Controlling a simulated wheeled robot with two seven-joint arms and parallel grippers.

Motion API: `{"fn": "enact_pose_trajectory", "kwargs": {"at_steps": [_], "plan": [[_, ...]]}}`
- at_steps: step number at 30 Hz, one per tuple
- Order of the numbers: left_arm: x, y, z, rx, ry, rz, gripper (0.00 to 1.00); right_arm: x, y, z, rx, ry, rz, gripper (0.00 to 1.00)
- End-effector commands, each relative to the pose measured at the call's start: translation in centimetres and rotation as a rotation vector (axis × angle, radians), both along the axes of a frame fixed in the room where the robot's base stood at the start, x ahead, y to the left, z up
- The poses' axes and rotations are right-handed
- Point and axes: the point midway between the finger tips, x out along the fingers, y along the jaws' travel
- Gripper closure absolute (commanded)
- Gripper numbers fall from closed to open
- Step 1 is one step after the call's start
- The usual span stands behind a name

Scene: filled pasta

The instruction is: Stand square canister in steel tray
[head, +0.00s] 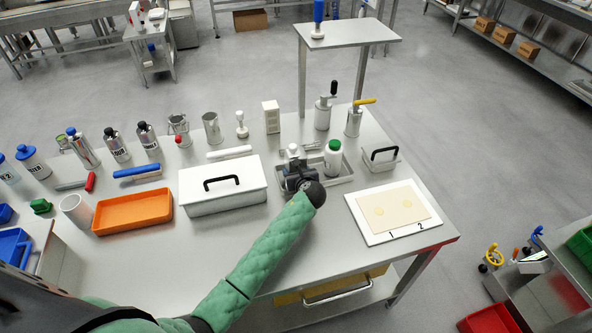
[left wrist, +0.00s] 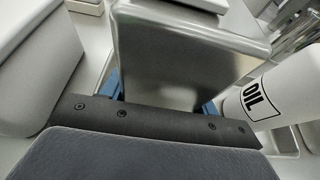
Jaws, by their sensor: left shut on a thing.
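My left gripper (head: 298,180) is over the left end of the steel tray (head: 349,177) in the head view. It is shut on the square canister (left wrist: 175,65), a plain metallic box that fills the middle of the left wrist view between the blue finger pads. In the head view, the gripper hides most of the canister. It looks about upright. I cannot tell whether its base touches the tray floor. A white oil bottle (head: 333,158) with a green cap stands in the tray to the right; it also shows in the left wrist view (left wrist: 265,98). My right gripper is not in view.
A white lidded box (head: 222,192) with a black handle stands close left of the tray. A small lidded container (head: 381,163) and a white board (head: 371,231) are to the right. Several dispensers and cans line the back. The front table strip is mostly clear.

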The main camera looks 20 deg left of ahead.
Motion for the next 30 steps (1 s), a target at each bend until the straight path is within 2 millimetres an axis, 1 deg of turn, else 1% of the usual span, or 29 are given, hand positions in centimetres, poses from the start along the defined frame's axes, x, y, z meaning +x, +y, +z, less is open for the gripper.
{"fn": "enact_pose_trajectory", "kwargs": {"at_steps": [4,13,14,15,17,26,30], "plan": [[0.03,-0.03,-0.64,0.0,-0.001,0.0,0.73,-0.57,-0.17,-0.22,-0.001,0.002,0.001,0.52],[0.04,-0.03,-0.81,0.0,-0.001,0.0,0.73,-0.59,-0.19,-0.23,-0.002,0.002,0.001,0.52],[0.01,-0.04,-0.88,0.0,-0.001,0.0,0.36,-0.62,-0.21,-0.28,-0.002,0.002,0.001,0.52],[0.01,-0.04,-0.87,0.0,-0.001,0.0,0.28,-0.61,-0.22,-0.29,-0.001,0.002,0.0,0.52],[0.01,-0.04,-0.87,0.0,-0.001,0.0,0.18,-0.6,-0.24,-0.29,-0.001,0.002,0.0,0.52],[0.02,-0.06,-0.77,0.0,-0.001,0.0,0.18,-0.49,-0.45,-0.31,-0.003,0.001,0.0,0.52],[-0.69,-0.57,-0.47,-0.001,-0.003,-0.001,0.18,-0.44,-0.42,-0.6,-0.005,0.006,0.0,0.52]]}}
